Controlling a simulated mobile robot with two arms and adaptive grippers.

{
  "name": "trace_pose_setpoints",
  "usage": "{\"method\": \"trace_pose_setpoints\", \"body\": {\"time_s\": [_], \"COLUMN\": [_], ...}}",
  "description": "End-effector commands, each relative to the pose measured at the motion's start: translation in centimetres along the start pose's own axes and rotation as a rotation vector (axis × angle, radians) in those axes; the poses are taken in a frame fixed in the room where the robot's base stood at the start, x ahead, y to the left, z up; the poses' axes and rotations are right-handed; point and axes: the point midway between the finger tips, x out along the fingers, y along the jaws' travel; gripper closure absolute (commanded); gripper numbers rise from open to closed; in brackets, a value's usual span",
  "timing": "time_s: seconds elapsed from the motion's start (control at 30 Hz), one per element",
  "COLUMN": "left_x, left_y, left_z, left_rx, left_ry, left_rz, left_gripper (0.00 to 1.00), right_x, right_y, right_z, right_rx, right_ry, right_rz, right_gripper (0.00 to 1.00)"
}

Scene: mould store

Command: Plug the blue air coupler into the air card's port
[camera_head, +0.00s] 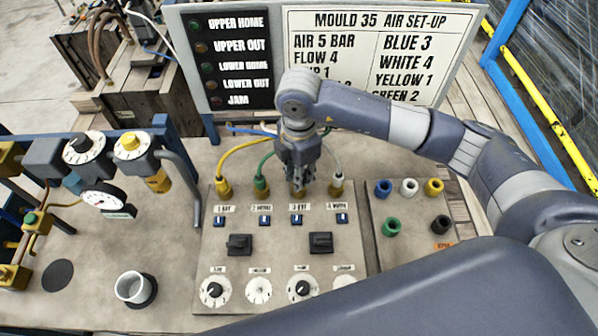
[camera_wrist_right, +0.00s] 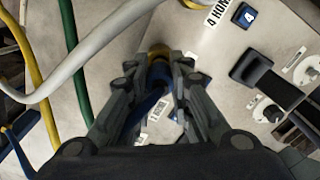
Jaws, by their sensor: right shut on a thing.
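The air card (camera_head: 282,240) is a pale panel with a row of brass ports along its top edge. My right gripper (camera_head: 298,180) points down at the third port (camera_head: 298,191). In the right wrist view its fingers (camera_wrist_right: 160,90) are closed around the blue coupler (camera_wrist_right: 148,106), with brass showing just beyond it. Whether the coupler is seated in the port or only above it cannot be told, as the fingers hide the joint. A yellow hose (camera_head: 232,153) runs to the first port, a green one (camera_head: 265,160) to the second, a white one (camera_head: 337,155) to the fourth.
The set-up board (camera_head: 365,45) behind reads blue 3, white 4, yellow 1, green 2. A side plate (camera_head: 405,255) with several coloured sockets lies to the right. A regulator rack with gauge (camera_head: 103,197) and a white cup (camera_head: 131,287) stand left.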

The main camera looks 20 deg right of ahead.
Motion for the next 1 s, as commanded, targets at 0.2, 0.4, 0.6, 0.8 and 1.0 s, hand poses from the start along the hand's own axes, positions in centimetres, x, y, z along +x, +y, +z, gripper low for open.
{"method": "trace_pose_setpoints", "body": {"time_s": [0.2,0.4,0.6,0.8,1.0], "left_x": [0.03,0.05,0.42,0.48,0.47], "left_y": [0.0,0.0,0.01,0.01,0.01], "left_z": [-0.01,0.0,0.04,0.06,0.07], "left_rx": [0.0,0.0,0.0,0.0,0.0], "left_ry": [0.0,0.0,0.0,-0.001,-0.001], "left_rz": [0.0,0.0,0.0,0.0,0.0], "left_gripper": [0.41,0.41,0.41,0.41,0.41], "right_x": [0.02,0.05,0.39,0.42,0.41], "right_y": [0.02,0.01,0.02,0.02,0.02], "right_z": [-0.01,-0.01,-0.01,-0.01,-0.01], "right_rx": [0.0,0.0,0.0,0.0,0.0], "right_ry": [0.0,0.0,0.0,0.0,0.0], "right_rz": [0.0,0.0,0.0,0.001,0.001], "right_gripper": [1.0,1.0,1.0,1.0,1.0]}}
